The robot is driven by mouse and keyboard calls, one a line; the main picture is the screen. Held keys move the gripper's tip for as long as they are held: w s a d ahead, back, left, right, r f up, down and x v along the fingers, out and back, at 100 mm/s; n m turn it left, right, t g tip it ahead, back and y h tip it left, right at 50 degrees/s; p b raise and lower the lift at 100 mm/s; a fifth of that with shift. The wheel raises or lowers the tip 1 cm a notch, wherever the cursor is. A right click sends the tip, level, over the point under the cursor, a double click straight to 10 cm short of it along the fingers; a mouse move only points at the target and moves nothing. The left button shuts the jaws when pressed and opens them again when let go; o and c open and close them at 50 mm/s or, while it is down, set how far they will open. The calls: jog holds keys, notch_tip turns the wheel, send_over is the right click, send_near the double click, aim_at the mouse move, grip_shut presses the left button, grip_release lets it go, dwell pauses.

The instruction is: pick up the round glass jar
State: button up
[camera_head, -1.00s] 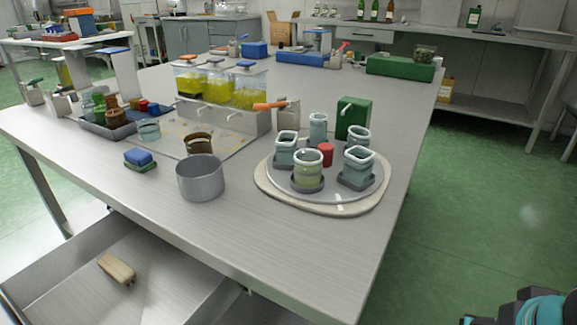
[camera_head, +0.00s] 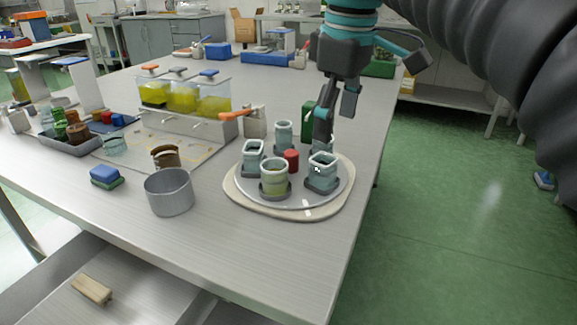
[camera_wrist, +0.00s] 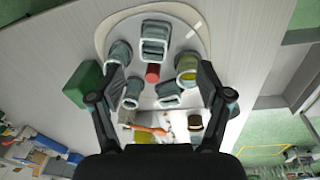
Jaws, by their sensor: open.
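Several glass jars with thick pale rims stand on a round tray (camera_head: 300,202) at the table's right. The front jar (camera_head: 275,180) has a round-looking rim and yellow-green contents; it also shows in the wrist view (camera_wrist: 187,66). A squarish jar (camera_head: 322,174) is to its right, another (camera_head: 253,157) to its left, and a further jar (camera_head: 283,132) behind. A back-right jar is partly hidden by my gripper (camera_head: 335,112). My gripper is open, fingers spread and pointing down above the tray, with nothing held. The wrist view shows the jars beyond and between its fingers (camera_wrist: 160,80).
A red cylinder (camera_head: 291,160) stands amid the jars, and a green box (camera_head: 308,115) is behind them. A metal pot (camera_head: 169,192) and sponge (camera_head: 106,176) are left of the tray. Yellow-filled containers (camera_head: 180,96) stand farther back. The front right tabletop is clear.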

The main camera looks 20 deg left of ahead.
aim_at(271, 164)
jog(key=s+a+r+n+g, duration=0.15)
jog(key=a+r+n, duration=0.3)
jog(key=a, duration=0.55)
jog(key=shift+n+h, duration=0.25)
jog(key=shift+h, duration=0.15)
jog(key=f, duration=0.3)
jog(key=f+b, duration=0.1)
jog(key=f, duration=0.2)
jog(key=f+b, duration=0.1)
jog(key=f, duration=0.2)
jog(key=shift+s+a, duration=0.15)
jog(key=shift+s, duration=0.1)
jog(key=shift+d+f+b, duration=0.15)
jog(key=shift+f+b, duration=0.25)
jog(key=shift+f, duration=1)
jog(key=shift+d+f+b, duration=0.1)
jog(key=shift+f+b, duration=0.25)
jog(key=shift+f, duration=1)
jog(key=c, duration=1.3)
